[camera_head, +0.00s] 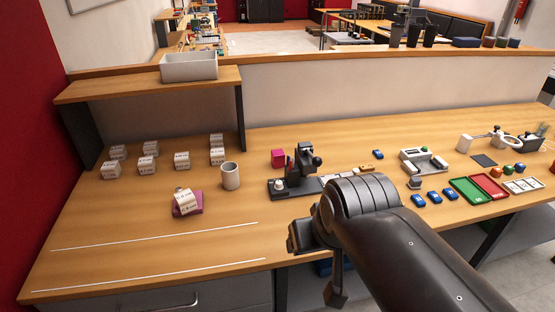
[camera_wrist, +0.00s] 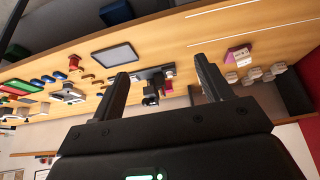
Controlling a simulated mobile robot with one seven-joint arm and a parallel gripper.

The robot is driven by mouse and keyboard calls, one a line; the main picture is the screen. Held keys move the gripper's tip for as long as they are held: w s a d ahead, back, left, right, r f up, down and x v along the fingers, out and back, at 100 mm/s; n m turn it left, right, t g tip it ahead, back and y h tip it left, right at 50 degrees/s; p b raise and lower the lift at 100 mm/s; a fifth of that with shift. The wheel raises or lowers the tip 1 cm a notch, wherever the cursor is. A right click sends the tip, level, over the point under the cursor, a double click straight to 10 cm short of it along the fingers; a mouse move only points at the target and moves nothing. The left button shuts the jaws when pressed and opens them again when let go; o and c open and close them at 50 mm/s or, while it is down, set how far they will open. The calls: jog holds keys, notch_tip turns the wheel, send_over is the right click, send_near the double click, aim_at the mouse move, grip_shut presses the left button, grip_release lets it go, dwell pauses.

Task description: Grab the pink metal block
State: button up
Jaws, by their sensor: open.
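The pink metal block (camera_head: 278,157) is a small magenta cube on the wooden workbench (camera_head: 130,225), just behind and left of the black laser marker device (camera_head: 303,165). In the wrist view the black device (camera_wrist: 152,95) shows between the fingers, and a bit of pink (camera_wrist: 169,74) beside it is partly hidden. My gripper (camera_wrist: 161,66) is open and empty, its two dark fingers wide apart. In the head view my arm comes in from the lower right, with its end in front of the device, above the bench's front part and apart from the block.
A grey cup (camera_head: 230,176) and a white block on a pink pad (camera_head: 196,207) stand left of the device. Several white labelled blocks (camera_head: 147,164) lie further left. Blue pieces, a green tray (camera_head: 468,190) and a red tray (camera_head: 490,184) lie right. The front left bench is clear.

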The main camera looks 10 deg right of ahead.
jog(key=shift+c, duration=0.4)
jog(key=w+r, duration=0.5)
jog(key=w, duration=0.9)
jog(key=g, duration=0.1)
send_over(278, 153)
jog(key=s, duration=0.3)
notch_tip(278, 153, down, 17)
jog(key=x, duration=1.1)
